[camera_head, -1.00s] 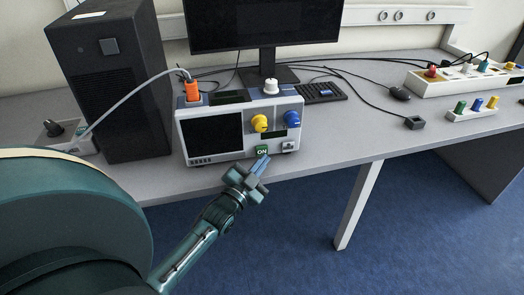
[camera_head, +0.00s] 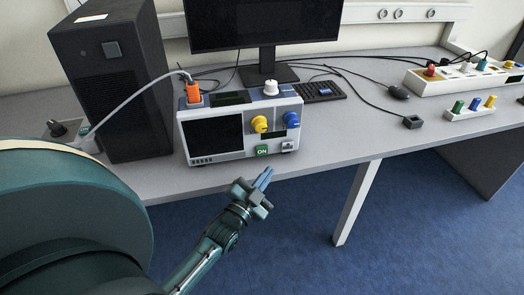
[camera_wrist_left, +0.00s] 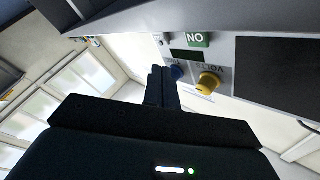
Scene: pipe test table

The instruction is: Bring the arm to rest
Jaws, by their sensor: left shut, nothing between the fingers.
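My left gripper (camera_head: 265,178) is shut and empty. In the head view it is in front of the table's front edge, below and in front of the test device, apart from it. The left wrist view shows its closed fingers (camera_wrist_left: 161,88) at the centre, with the device upside down beyond them. The device (camera_head: 212,139) is a white box with a dark screen, a yellow knob (camera_head: 259,124), a blue knob (camera_head: 291,119) and a green ON button (camera_head: 262,150). An orange plug (camera_head: 194,93) with a grey cable sits on its top. My right gripper is not in view.
The grey table (camera_head: 345,135) carries a black computer tower (camera_head: 125,90), a monitor (camera_head: 265,22), a keyboard (camera_head: 321,92) and a mouse (camera_head: 399,92). Panels with coloured knobs (camera_head: 471,108) stand at the right. A white table leg (camera_head: 355,203) is below. Open floor lies in front.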

